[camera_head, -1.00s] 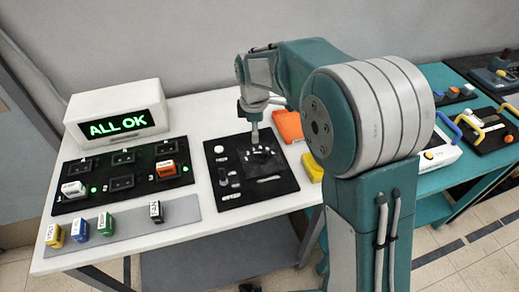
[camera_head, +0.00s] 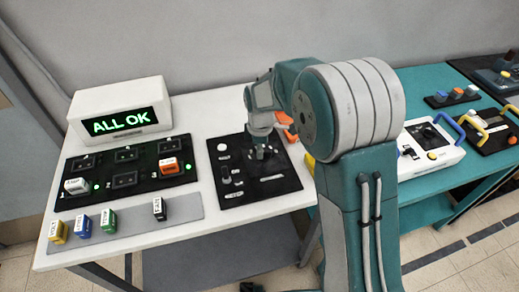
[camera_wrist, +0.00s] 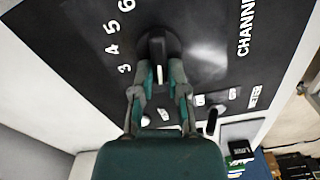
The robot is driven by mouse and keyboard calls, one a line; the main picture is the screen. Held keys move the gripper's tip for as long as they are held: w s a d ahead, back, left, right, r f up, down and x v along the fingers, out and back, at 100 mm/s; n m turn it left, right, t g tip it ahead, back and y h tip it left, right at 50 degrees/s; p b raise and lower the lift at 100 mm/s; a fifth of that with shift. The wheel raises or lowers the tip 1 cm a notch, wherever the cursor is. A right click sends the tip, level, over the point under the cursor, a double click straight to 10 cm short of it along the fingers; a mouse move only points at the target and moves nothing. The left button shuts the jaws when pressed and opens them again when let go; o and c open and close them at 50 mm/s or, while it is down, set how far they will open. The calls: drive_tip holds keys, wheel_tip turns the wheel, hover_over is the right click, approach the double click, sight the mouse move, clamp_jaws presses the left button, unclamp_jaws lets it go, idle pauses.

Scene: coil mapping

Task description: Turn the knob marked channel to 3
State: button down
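The black panel (camera_head: 281,187) lies on the white table. In the wrist view its edge carries the word CHANNEL (camera_wrist: 245,28). The black channel knob (camera_wrist: 157,45) has a raised ridge and a white mark that points toward my gripper. White numerals 3 (camera_wrist: 125,69), 4, 5 and 6 curve along its left side; other numerals are hidden. My gripper (camera_wrist: 159,70) is open, with one finger on each side of the knob's near end. A gap shows between the fingers and the ridge. In the head view my gripper (camera_head: 261,148) is low over the panel and hides most of the knob.
A display (camera_head: 124,121) reading ALL OK stands behind a black slot board (camera_head: 131,179). Several colored blocks sit on a grey strip (camera_head: 170,212). An orange object (camera_head: 289,135) lies behind my gripper. A teal table (camera_head: 455,185) with other devices is at right.

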drive_tip(key=shift+d, duration=0.3)
drive_tip(key=shift+w+m, duration=0.1)
drive_tip(key=shift+m, duration=0.3)
drive_tip(key=m, duration=0.4)
drive_tip(key=shift+w+d+m, duration=0.1)
drive_tip(key=shift+w+m, duration=0.05)
drive_tip(key=shift+m, duration=0.15)
drive_tip(key=m, duration=0.6)
drive_tip(key=shift+w+d, duration=0.1)
drive_tip(key=shift+d, duration=0.1)
drive_tip(key=shift+f+m, duration=0.1)
drive_tip(key=shift+m, duration=0.2)
drive_tip(key=c, duration=0.7)
unclamp_jaws()
drive_tip(key=shift+o, duration=0.2)
drive_tip(key=shift+d, duration=0.1)
